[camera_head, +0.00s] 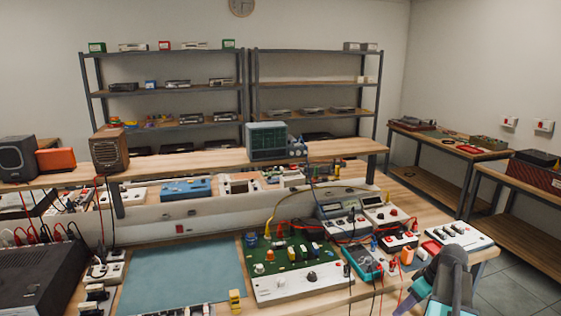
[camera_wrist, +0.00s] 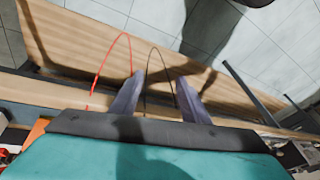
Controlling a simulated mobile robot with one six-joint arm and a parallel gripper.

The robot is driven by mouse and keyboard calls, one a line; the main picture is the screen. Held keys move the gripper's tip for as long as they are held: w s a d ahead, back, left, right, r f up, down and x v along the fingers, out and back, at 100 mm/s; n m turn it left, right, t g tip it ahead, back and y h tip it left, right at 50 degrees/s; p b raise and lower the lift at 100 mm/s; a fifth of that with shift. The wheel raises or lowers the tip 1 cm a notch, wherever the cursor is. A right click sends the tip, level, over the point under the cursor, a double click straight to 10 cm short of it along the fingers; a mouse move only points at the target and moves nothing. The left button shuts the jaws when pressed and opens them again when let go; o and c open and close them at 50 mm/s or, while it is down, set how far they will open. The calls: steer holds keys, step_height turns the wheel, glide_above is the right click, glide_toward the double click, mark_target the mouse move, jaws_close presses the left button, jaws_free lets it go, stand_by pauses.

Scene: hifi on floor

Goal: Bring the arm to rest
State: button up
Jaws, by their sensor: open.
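My gripper (camera_wrist: 158,86) shows in the wrist view with its two grey fingers apart and nothing held between them. Its teal body fills the bottom of that view. In the head view my arm (camera_head: 448,275), grey and teal, is at the lower right, in front of the bench's right end; the fingertips cannot be made out there. In the wrist view a red wire (camera_wrist: 101,66) loops left of the fingers, and a dark wire (camera_wrist: 151,58) arcs near the gap between them. Whether either wire touches a finger cannot be told.
The workbench (camera_head: 425,211) holds a green circuit board (camera_head: 285,252), a blue-green mat (camera_head: 185,272), a white switch box (camera_head: 459,233) and several meters and leads. Grey tiled floor (camera_head: 520,262) is open at right, beside side benches (camera_head: 520,183). Shelves stand behind.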

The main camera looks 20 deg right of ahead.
steer(key=a+f+n+g, duration=0.1)
steer(key=a+f+g, duration=0.1)
steer(key=a+f, duration=0.65)
steer(key=s+a+f+n+g+y, duration=0.1)
steer(key=a+f+g, duration=0.1)
steer(key=a+f, duration=0.65)
steer(key=a+f+n+g, duration=0.1)
steer(key=a+f, duration=0.3)
steer(key=a, duration=0.9)
steer(key=s+a+f+g+h, duration=0.1)
steer(key=s+a+f+g, duration=0.2)
steer(key=s+a+f, duration=0.7)
steer(key=s+a+f+m+h, duration=0.1)
steer(key=s+f+m+h, duration=0.2)
steer(key=s+m, duration=0.3)
steer(key=shift+s+a+f+g, duration=0.3)
steer(key=shift+s+f, duration=0.6)
steer(key=shift+s, duration=1.75)
